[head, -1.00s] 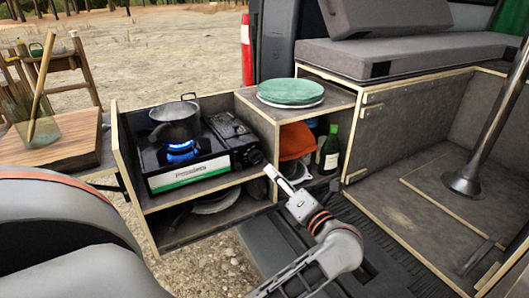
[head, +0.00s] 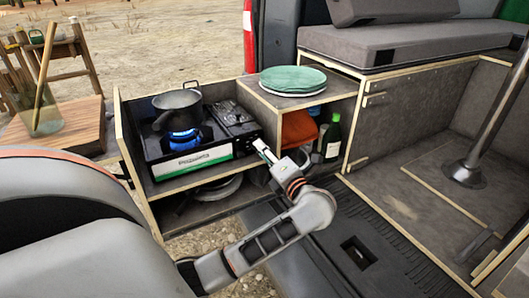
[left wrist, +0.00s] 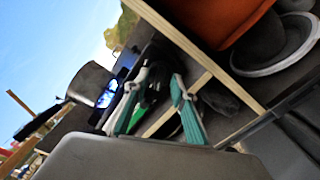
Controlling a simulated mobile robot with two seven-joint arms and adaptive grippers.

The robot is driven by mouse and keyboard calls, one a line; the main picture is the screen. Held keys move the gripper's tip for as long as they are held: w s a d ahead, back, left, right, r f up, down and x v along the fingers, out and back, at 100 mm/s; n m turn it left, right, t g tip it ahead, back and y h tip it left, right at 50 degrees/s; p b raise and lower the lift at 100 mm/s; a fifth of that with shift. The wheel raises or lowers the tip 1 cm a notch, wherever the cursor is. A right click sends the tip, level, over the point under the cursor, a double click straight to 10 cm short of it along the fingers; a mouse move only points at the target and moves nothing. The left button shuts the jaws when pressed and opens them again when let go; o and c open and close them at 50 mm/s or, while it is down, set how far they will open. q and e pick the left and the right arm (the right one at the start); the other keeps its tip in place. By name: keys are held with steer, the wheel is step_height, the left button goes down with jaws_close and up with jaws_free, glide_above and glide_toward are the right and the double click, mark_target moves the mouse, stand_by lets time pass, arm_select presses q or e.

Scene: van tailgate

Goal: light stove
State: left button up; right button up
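A black camping stove (head: 190,152) with a green and white front label stands on the upper shelf of a wooden pull-out unit. A blue flame (head: 183,135) burns on it under a dark pot (head: 178,107), and also shows in the left wrist view (left wrist: 108,92). My left gripper (head: 260,145) is close to the stove's right front end, where the knob is. In the left wrist view its green-padded fingers (left wrist: 158,90) are apart, with dark stove parts showing between and behind them. I cannot tell whether they touch the knob. My right gripper is not in view.
Green plates (head: 292,80) sit on the compartment right of the stove. A green bottle (head: 332,138) and an orange item (head: 298,128) are inside it. A wooden board with a glass jar (head: 45,115) stands at left. A metal post (head: 485,130) rises at right.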

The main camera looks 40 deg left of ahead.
arm_select(q)
jaws_close()
steer(key=shift+n+b, duration=0.3)
steer(key=shift+n, duration=0.5)
jaws_free()
steer(key=v, duration=1.2)
